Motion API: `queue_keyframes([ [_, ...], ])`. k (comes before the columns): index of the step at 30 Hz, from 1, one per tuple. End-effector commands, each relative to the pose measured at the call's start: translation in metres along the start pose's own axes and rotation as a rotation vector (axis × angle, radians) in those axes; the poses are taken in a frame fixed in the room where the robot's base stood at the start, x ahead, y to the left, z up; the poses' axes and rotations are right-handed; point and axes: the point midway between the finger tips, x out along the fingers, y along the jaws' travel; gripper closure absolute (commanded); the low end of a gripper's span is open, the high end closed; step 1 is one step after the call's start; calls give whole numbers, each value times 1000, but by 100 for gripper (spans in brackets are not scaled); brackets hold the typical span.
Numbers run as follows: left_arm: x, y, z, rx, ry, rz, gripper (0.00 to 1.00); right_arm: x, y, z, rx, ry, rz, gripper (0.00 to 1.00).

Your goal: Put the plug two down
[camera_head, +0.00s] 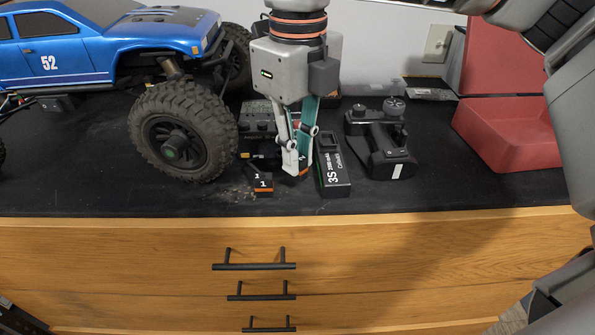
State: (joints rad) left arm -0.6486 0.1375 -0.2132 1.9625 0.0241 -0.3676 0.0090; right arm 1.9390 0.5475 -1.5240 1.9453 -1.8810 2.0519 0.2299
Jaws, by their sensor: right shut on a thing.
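My right gripper (297,172) comes down from the top middle, fingers pointing at the black worktop. It is shut on a small dark piece with an orange band, which I take to be plug two (303,172). The fingers hide most of it, and I cannot tell whether it touches the worktop. To its left, plug one (262,184), black with an orange stripe and the number 1, sits on the worktop. My left gripper is not in view.
A black 3S battery (334,167) stands just right of the gripper. A blue crawler (75,45) with a big tyre (182,130) is at left. A dark box (256,118) is behind, a black controller (383,143) and red case (507,128) at right. The worktop's front edge is close.

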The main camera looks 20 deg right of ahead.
Motion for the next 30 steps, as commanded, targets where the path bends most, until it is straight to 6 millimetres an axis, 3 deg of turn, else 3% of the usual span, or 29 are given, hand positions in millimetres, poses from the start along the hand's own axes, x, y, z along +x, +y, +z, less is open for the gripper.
queue_keyframes([
  [9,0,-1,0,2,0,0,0,39,0,-1,-1,3,2,100],
  [22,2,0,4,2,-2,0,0,46,0,0,0,1,1,100],
  [23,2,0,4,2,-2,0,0,45,0,0,0,1,1,80],
  [24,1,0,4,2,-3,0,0,45,0,0,0,0,1,71],
  [30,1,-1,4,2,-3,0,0,44,0,0,-1,0,1,71],
])
